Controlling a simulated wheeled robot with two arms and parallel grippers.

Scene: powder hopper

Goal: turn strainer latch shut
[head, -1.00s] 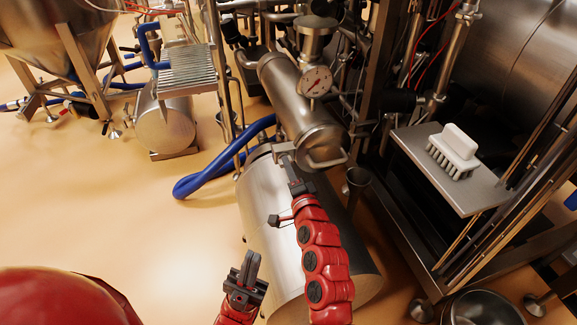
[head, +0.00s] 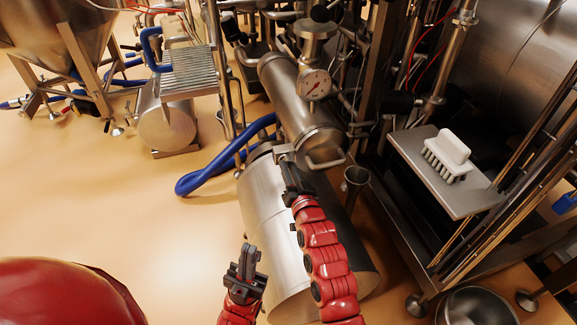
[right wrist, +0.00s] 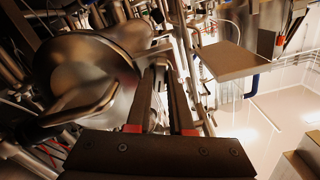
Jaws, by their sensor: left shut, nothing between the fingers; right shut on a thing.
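The strainer (head: 300,105) is a slanted steel cylinder with a round end cap and a bar handle (head: 325,162). Its end cap also shows at the left of the right wrist view (right wrist: 85,72). The latch (head: 284,149) is a small metal piece at the lower left edge of the cap. My right gripper (head: 286,163) is shut on the latch, and the fingers hide much of it. In the right wrist view the fingers (right wrist: 161,78) straddle a metal piece beside the cap. My left gripper (head: 246,250) is shut and empty, lower in the head view, apart from the strainer.
A large steel cylinder (head: 262,215) lies below the strainer. A blue hose (head: 205,182) loops at the left. A white brush (head: 450,155) rests on a metal shelf (head: 475,200) at the right.

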